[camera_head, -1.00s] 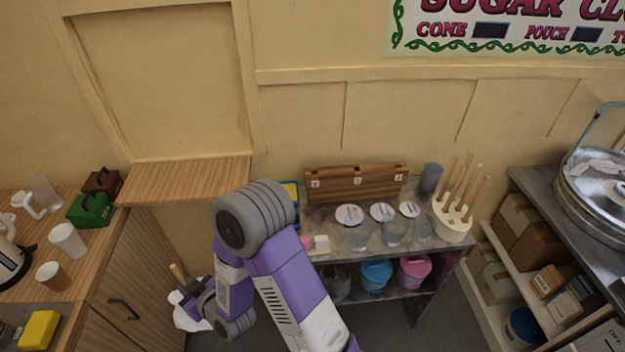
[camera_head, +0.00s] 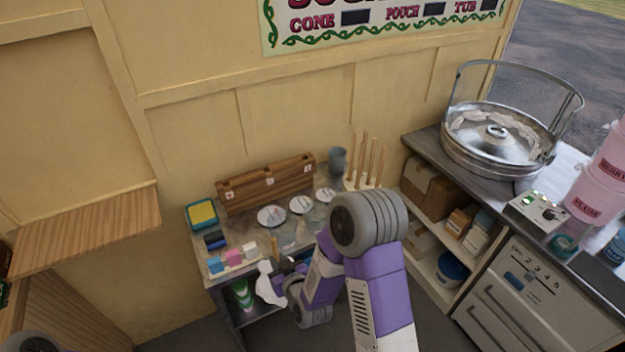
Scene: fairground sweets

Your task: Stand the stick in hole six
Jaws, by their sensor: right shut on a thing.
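The pale round stick block stands at the right end of the grey counter, with several upright wooden sticks (camera_head: 366,158) in it. My right arm hides its front and lower part, and I cannot make out the single holes or their numbers. My right gripper (camera_head: 279,263) is at the counter's front edge, left of the block and apart from it. It is shut on a short wooden stick (camera_head: 275,246), whose upper end shows above the jaws. A white lump (camera_head: 268,284) hangs just below; I cannot tell how it joins the stick. My left gripper is out of view.
A wooden numbered rack (camera_head: 268,181), round white-topped jars (camera_head: 271,215), a grey cup (camera_head: 337,160), a yellow-topped box (camera_head: 202,213) and small coloured blocks (camera_head: 233,257) crowd the counter. The floss machine (camera_head: 497,140) stands on the right counter.

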